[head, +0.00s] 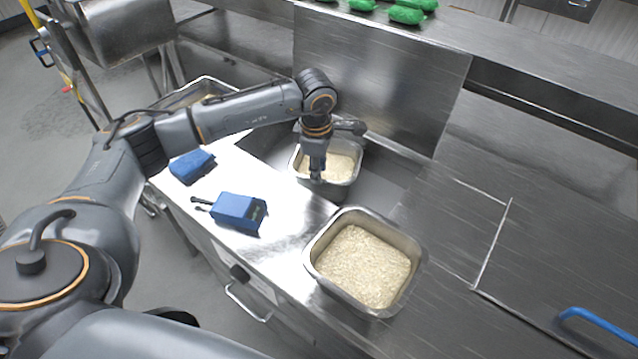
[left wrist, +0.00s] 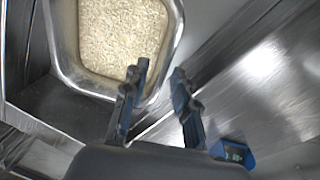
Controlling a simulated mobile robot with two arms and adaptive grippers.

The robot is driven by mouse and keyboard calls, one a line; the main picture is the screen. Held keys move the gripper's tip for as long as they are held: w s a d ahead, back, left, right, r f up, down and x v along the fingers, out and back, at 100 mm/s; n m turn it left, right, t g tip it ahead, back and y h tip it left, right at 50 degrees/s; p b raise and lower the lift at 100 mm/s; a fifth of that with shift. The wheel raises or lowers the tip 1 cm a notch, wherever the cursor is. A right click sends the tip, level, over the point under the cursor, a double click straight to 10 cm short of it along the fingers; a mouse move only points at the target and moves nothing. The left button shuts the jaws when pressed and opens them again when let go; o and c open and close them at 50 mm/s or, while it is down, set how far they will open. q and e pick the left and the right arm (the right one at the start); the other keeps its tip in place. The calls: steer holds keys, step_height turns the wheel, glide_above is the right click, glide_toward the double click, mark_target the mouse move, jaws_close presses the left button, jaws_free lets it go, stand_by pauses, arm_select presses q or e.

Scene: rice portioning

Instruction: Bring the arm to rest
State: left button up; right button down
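My left gripper (head: 316,172) points down over the near left edge of the far metal pan (head: 349,190), which holds pale rice (head: 335,163). In the left wrist view the gripper (left wrist: 160,72) has its two blue-grey fingers apart. The left finger overlaps the corner of a rice pan (left wrist: 172,45); whether it touches the rim, I cannot tell. Nothing is clearly held between the fingers. A second metal pan (head: 407,240) with rice stands nearer on the steel counter. My right gripper is in neither view.
A blue device (head: 238,209) with a small display and a blue block (head: 191,165) lie on the counter left of the pans. A blue handle (head: 598,324) is at the lower right. Green items (head: 406,15) sit on the back shelf. The counter right of the pans is mostly clear.

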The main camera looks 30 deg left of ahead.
arm_select(q)
steer(key=shift+s+r, duration=0.15)
steer(key=shift+r, duration=1)
